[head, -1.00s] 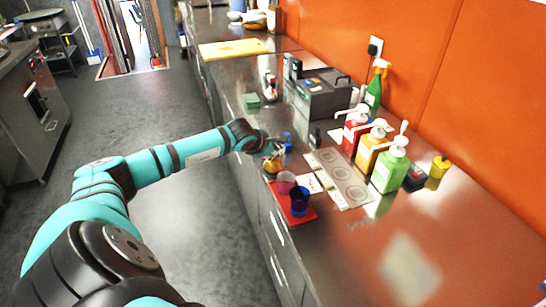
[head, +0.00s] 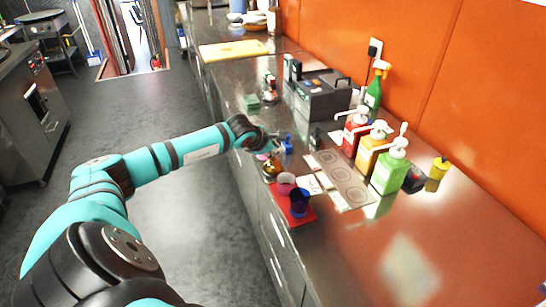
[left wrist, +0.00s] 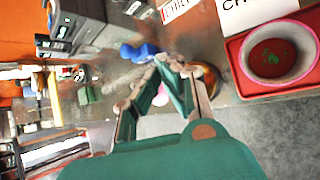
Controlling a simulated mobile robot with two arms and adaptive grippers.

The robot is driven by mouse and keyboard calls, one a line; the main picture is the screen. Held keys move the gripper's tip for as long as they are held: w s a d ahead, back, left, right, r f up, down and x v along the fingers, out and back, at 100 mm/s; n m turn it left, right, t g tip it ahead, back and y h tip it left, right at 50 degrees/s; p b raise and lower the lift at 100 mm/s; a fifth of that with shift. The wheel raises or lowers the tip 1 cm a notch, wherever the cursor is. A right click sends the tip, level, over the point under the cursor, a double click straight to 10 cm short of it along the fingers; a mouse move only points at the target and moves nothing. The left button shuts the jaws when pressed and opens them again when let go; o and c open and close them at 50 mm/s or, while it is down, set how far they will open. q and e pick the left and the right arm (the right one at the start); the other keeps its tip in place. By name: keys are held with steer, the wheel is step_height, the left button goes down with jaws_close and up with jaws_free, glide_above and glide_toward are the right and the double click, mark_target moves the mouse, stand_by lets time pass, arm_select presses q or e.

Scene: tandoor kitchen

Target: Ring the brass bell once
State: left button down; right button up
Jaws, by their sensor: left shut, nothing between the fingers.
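The brass bell (head: 270,168) is a small rounded golden thing near the front edge of the steel counter, just beyond the red tray. In the left wrist view part of its brass dome (left wrist: 209,80) shows beside my fingers, partly hidden by them. My left gripper (head: 278,143) is above and slightly beyond the bell, apart from it in the head view. In the left wrist view its fingers (left wrist: 170,64) come together with nothing between them. My right gripper is not in view.
A blue object (head: 287,144) stands close to my left gripper. Red, yellow and green pump bottles (head: 389,172) stand towards the orange wall. The near right counter is mostly clear.

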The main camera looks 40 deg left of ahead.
mark_target(275, 158)
arm_select(q)
steer(key=shift+r+p, duration=1)
steer(key=shift+r, duration=1.55)
